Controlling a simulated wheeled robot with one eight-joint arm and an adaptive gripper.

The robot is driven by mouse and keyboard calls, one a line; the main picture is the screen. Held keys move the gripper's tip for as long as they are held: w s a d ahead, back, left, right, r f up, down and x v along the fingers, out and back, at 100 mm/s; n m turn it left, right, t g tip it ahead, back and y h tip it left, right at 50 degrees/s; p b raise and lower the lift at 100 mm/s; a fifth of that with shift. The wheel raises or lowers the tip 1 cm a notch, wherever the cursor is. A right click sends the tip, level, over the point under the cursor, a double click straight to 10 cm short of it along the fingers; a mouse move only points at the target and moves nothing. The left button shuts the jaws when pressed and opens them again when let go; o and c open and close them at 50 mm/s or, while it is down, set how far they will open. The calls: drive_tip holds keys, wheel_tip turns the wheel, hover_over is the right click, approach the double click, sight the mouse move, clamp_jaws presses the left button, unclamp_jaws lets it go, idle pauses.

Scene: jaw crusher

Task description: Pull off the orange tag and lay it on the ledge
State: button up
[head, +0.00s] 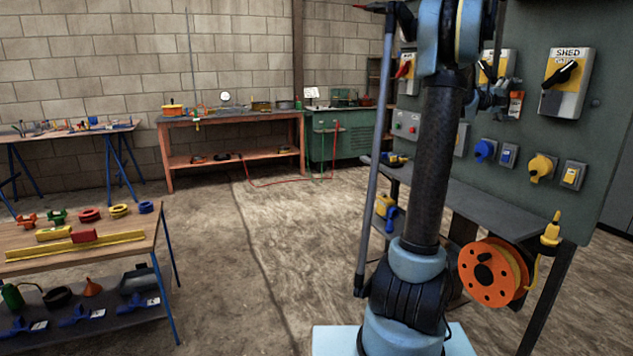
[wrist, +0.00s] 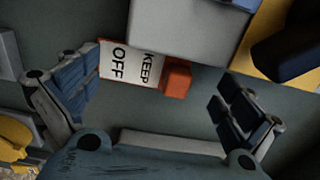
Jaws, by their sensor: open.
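The orange tag (head: 516,103) hangs on the grey panel, below a yellow and grey switch box. In the wrist view the tag (wrist: 134,65) shows a white face reading "KEEP OFF" and an orange block at its right end. My gripper (wrist: 155,82) is open, with one finger left of the tag and one to its right; whether either touches it I cannot tell. In the head view my gripper (head: 494,97) is small, close to the tag and partly hidden by my arm. A grey ledge (head: 490,212) runs below the panel, partly behind my arm.
The SHED switch box (head: 567,84) is right of the tag, with blue and yellow sockets (head: 541,168) below. An orange cable reel (head: 492,272) hangs at the ledge's front. A wooden bench (head: 100,258) with several parts stands left. The middle floor is clear.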

clamp_jaws()
idle(0.3)
drive_tip(key=shift+a, duration=0.1)
drive_tip(key=shift+v, duration=2.95)
